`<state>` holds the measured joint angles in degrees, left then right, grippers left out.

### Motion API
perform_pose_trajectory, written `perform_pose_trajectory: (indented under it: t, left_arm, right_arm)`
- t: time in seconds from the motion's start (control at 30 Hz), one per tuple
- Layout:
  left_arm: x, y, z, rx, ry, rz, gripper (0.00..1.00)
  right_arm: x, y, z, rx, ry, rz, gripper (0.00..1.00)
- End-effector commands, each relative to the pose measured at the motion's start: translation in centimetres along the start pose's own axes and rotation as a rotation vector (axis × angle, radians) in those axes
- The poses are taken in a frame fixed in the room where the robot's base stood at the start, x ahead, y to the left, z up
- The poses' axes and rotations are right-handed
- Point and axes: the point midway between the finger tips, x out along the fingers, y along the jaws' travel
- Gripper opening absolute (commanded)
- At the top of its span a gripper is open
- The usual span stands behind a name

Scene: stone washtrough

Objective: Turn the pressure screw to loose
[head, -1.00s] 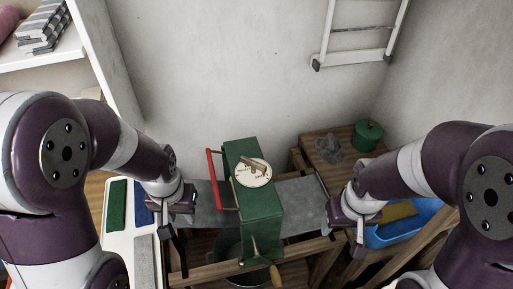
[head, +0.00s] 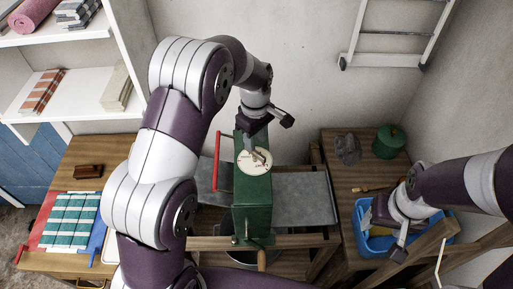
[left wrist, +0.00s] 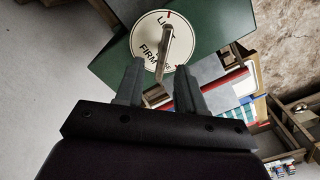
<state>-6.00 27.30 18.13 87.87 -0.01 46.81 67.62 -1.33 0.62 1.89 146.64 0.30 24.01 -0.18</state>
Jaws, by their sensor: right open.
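The pressure screw is a wooden bar handle (left wrist: 164,45) on a round white dial (head: 244,165) on top of the green press box (head: 252,210). The handle lies across the dial, one end near the red mark side. My left gripper (left wrist: 158,72) is open just above the dial, its fingers apart with the handle's near end seen between them; contact cannot be told. In the head view it (head: 252,146) partly hides the dial. My right gripper (head: 398,240) is open, away at the right.
A grey board (head: 303,200) extends right of the box. A green pot (head: 388,142) stands on a wooden table. A blue tub (head: 436,232) is beside my right gripper. Shelves fill the left.

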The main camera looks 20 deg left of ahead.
Motion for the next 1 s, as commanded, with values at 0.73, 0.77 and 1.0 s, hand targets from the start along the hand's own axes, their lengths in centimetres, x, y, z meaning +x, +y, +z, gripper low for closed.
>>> perform_pose_trajectory:
  t: [0.73, 0.77, 1.0]
  left_arm:
    - [4.0, 0.0, 0.0, 0.001, 0.001, 0.003, 0.00]
    - [4.0, 0.1, 0.0, 0.001, 0.001, 0.003, 0.00]
    - [3.9, 0.1, -0.1, 0.018, 0.002, 0.003, 0.00]
  right_arm:
    - [-1.8, 0.0, -0.2, 0.000, -0.001, 0.000, 0.64]
    - [-1.8, 0.0, -0.2, 0.000, -0.001, 0.000, 0.64]
    - [-1.7, 0.0, -0.2, 0.000, -0.001, 0.000, 0.64]
